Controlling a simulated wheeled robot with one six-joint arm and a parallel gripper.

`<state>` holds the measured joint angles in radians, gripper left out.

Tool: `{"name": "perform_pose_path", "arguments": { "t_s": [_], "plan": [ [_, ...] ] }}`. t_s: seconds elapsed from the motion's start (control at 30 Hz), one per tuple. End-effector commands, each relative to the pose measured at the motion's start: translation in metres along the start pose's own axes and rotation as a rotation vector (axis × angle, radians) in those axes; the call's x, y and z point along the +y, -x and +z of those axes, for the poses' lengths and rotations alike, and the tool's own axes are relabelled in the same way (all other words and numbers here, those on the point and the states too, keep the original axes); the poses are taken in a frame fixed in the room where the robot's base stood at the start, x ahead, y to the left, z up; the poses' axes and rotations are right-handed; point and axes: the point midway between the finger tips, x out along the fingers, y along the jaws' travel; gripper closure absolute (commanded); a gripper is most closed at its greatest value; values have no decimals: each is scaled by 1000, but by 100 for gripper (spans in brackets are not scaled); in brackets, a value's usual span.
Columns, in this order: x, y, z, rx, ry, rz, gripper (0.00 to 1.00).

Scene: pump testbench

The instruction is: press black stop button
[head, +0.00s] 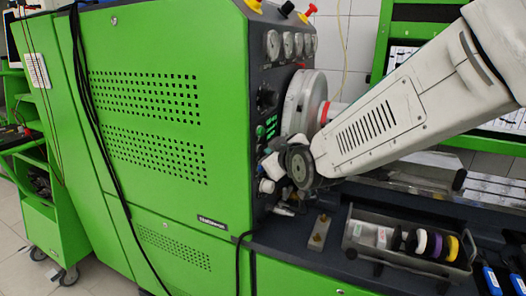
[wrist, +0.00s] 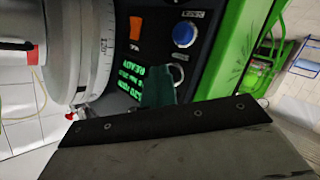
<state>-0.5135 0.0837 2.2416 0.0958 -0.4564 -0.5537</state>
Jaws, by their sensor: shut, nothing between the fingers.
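In the wrist view, the tilted black control panel carries a blue round button (wrist: 184,35) and, below it, a silver-ringed dark button (wrist: 178,73), which appears to be the black stop button. My gripper (wrist: 157,88) shows as a dark green tip just left of that ring and partly covers it. The fingers are shut and empty. Whether the tip touches the button or the panel, I cannot tell. In the head view, my wrist hides most of the panel's lower buttons, and the button is not clearly seen.
An orange switch (wrist: 136,28) and a green lit display (wrist: 146,80) sit close by on the panel. The green testbench (head: 160,120) has gauges (head: 290,44) above and a round metal flange (head: 303,103) beside the arm. A metal tray (head: 385,262) with coloured rings lies on the bench.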

Motion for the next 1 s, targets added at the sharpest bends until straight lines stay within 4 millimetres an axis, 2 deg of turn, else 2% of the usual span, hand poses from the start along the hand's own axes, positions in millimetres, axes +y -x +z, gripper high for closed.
{"name": "perform_pose_path", "arguments": {
  "t_s": [0.2, 0.6, 1.0],
  "plan": [
    [6, 8, 6, -1, 0, 1, 100],
    [8, 11, 8, -1, 0, 1, 100],
    [28, 38, 27, 0, 0, 2, 100]
  ]
}}
